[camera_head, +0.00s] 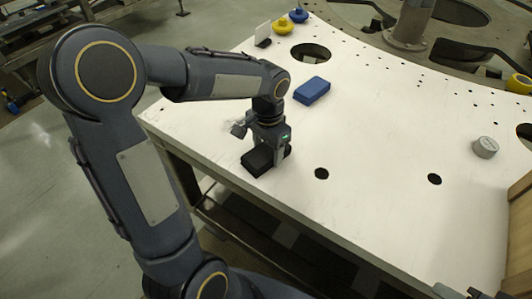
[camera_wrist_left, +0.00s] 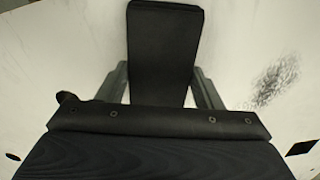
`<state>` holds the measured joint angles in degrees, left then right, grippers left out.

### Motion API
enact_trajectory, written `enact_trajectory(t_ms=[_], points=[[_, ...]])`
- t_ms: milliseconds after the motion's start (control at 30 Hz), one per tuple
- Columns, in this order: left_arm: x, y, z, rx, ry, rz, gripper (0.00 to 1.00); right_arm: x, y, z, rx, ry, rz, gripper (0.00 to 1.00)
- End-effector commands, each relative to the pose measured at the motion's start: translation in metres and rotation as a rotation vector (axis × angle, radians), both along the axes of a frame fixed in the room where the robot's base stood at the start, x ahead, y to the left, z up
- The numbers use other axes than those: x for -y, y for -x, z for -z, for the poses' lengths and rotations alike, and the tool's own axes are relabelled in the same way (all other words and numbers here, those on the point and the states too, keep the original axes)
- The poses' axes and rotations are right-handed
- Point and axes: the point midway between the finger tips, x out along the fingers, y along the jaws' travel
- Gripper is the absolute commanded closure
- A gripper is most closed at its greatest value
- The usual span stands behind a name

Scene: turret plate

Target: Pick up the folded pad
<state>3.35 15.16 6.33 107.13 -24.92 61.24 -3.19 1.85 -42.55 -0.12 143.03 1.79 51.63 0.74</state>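The folded pad (camera_head: 256,161) is a black, flat block near the left front edge of the white table. In the left wrist view the black pad (camera_wrist_left: 165,45) lies lengthwise, its near end hidden by my gripper body. My left gripper (camera_head: 272,150) is directly over the pad, pointing down. Its two fingers (camera_wrist_left: 162,88) stand apart, one on each side of the pad, with what looks like a narrow gap on the right. Contact on the left side is unclear. Only a bit of my right gripper (camera_head: 462,292) shows at the bottom right edge; its fingers cannot be made out.
A blue block (camera_head: 312,90) lies behind the pad. Yellow (camera_head: 281,27) and blue (camera_head: 299,15) knobs and a small white card (camera_head: 263,34) are at the back. A grey cylinder (camera_head: 485,147) stands at right. The white table (camera_head: 380,130) has several holes; its middle is clear.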

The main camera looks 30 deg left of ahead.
Motion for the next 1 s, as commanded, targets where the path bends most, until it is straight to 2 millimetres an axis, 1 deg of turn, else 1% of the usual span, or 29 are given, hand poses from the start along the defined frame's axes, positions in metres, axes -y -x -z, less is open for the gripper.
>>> enact_trajectory(t_ms=[33, 100, 300, 433, 567, 667, 767, 933, 1000], points=[[0.000, 0.000, 0.000, 0.000, 0.000, 0.000, 0.56, 0.000, 0.000, 0.000, 0.000, 0.000, 0.000, 0.61], [0.000, 0.000, 0.000, 0.001, 0.000, 0.000, 0.64, 0.000, 0.000, 0.000, 0.000, 0.000, 0.000, 0.61], [0.000, 0.000, -0.001, 0.001, 0.000, 0.000, 0.64, 0.000, 0.000, 0.000, 0.000, 0.000, 0.000, 0.61], [0.000, -0.001, -0.005, 0.001, -0.001, 0.000, 0.64, 0.000, 0.000, 0.000, 0.000, 0.000, 0.000, 0.61], [0.000, -0.001, -0.017, 0.003, 0.000, 0.000, 0.64, 0.000, 0.000, 0.000, 0.000, 0.000, 0.000, 0.61], [0.000, -0.001, -0.034, 0.006, 0.000, 0.000, 0.64, 0.000, 0.000, 0.000, 0.000, 0.000, 0.000, 0.61], [0.015, 0.008, -0.051, 0.006, 0.000, 0.005, 0.64, 0.000, 0.000, 0.003, 0.000, 0.000, 0.000, 0.61], [0.045, 0.025, -0.091, 0.008, 0.001, 0.006, 0.64, 0.000, 0.000, 0.006, 0.000, 0.000, 0.000, 0.61], [0.061, 0.034, -0.098, 0.006, 0.002, 0.008, 0.64, 0.000, 0.000, 0.010, 0.000, 0.000, 0.000, 0.61]])
